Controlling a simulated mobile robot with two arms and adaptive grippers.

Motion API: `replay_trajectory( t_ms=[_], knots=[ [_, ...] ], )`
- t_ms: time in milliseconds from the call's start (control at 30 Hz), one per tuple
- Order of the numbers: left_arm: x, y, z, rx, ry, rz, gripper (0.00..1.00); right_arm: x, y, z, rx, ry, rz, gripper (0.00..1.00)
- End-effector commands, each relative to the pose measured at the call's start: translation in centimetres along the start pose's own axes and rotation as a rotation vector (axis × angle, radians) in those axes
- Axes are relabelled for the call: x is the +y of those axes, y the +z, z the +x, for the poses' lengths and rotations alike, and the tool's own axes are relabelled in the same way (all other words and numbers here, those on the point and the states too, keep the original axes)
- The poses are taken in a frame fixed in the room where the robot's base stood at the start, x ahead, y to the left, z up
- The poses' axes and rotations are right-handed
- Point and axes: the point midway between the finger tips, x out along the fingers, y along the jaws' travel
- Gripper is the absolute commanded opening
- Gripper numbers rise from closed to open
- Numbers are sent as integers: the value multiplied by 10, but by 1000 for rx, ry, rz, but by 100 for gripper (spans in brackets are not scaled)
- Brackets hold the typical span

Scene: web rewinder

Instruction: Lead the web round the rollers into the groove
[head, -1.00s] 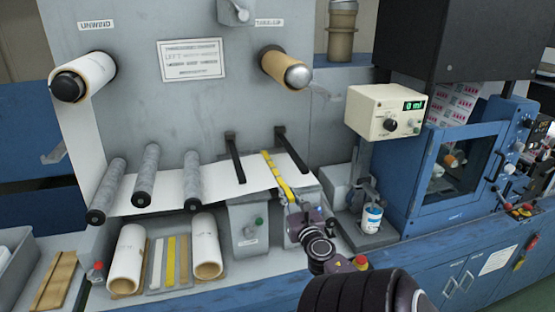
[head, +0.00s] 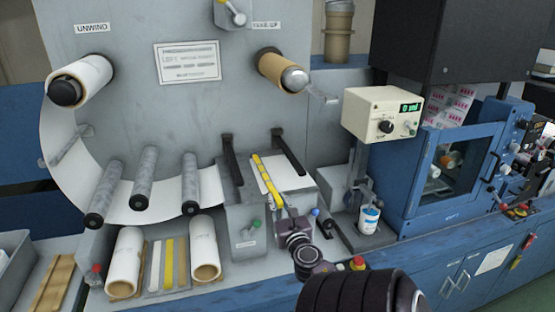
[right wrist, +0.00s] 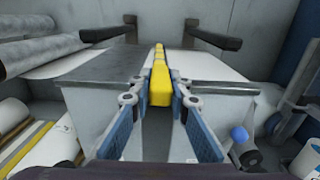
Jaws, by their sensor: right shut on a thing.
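The white web (head: 209,186) hangs in a loose curve from the unwind roll (head: 80,80) and passes behind or under several grey rollers (head: 142,178). Its right end stops near the left edge of the grey splice table (head: 237,207). A separate white sheet (head: 284,174) lies on the table's right part; it also shows in the right wrist view (right wrist: 208,66). My right gripper (head: 279,212) is shut on a long yellow bar-like tool (right wrist: 160,82), which points away from me over the table. The groove cannot be made out. My left gripper is not in view.
Two dark arms (head: 289,151) reach out over the table. The brown take-up roll (head: 282,70) is above. White rolls (head: 205,249) and strips (head: 169,263) lie on the lower left. A counter box (head: 383,114) and blue machine (head: 455,165) stand right.

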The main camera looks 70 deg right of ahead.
Motion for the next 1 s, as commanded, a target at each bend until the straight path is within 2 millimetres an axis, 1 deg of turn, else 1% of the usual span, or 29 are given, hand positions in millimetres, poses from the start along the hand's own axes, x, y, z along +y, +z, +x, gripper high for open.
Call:
replay_trajectory(
  t_ms=[333, 733, 1000],
  knots=[
    [0, 0, 1, 1, 0, 0, 0, 0, -1, 0, -1, 0, 0, 0],
    [0, 1, 14, 1, 0, 0, 0, -1, -16, 0, -1, 0, 0, 0],
    [0, 0, 15, 1, 0, 0, 0, -1, -17, 0, -1, 0, 0, 0]
  ],
)
